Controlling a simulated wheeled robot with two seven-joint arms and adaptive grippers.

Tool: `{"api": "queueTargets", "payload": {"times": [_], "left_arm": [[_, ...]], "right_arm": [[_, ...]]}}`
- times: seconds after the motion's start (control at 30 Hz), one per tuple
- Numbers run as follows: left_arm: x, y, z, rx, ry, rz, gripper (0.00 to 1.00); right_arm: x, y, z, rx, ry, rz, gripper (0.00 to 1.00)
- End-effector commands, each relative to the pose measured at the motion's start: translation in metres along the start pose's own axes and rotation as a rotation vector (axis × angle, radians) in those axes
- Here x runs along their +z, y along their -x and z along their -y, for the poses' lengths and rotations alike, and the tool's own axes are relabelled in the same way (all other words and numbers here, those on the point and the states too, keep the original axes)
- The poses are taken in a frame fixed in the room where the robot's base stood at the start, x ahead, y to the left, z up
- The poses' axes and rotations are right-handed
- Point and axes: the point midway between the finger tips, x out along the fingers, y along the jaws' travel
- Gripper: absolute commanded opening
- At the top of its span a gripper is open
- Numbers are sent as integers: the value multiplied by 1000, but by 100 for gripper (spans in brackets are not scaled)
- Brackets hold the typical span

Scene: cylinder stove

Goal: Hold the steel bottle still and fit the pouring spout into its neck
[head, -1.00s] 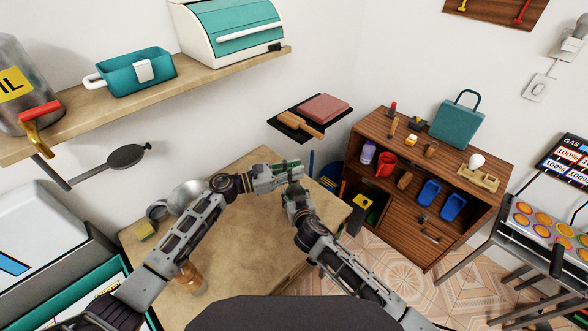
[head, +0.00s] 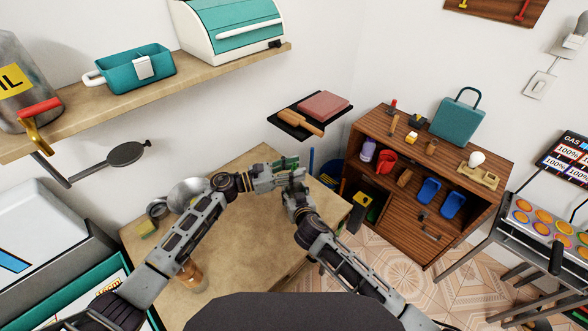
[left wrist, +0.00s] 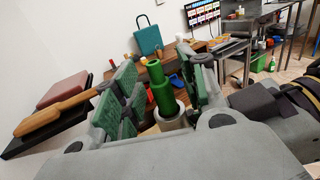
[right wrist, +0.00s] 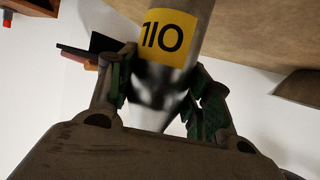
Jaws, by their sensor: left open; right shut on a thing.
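The steel bottle (right wrist: 165,78), with a yellow label, is held between the fingers of my right gripper (right wrist: 160,100) in the right wrist view. In the left wrist view the bottle's pale neck (left wrist: 169,112) shows below the green stepped pouring spout (left wrist: 160,88). The spout's lower end meets the neck and looks in line with it; how deep it sits is hidden. My left gripper (left wrist: 158,92) is open, with one finger on each side of the spout. In the head view my left gripper (head: 285,168) is just above my right gripper (head: 297,186), and they largely hide bottle and spout.
The wooden table (head: 245,255) has clear room below the arms. A metal bowl (head: 187,192) and a sponge (head: 147,228) are at its left, and an amber jar (head: 192,274) stands near my left forearm. A small wall shelf (head: 310,117) and a brown cabinet (head: 455,200) are beyond.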

Motion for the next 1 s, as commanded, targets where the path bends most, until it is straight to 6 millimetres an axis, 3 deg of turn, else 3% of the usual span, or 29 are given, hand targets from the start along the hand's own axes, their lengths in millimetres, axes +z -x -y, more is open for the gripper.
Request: {"api": "queueTargets", "payload": {"times": [0.37, 1.0], "left_arm": [[-2, 14, 0, 1, 1, -3, 42], [-1, 100, 0, 1, 0, -2, 42]], "right_arm": [[0, 0, 0, 0, 0, 1, 22], [0, 0, 0, 0, 0, 1, 22]]}}
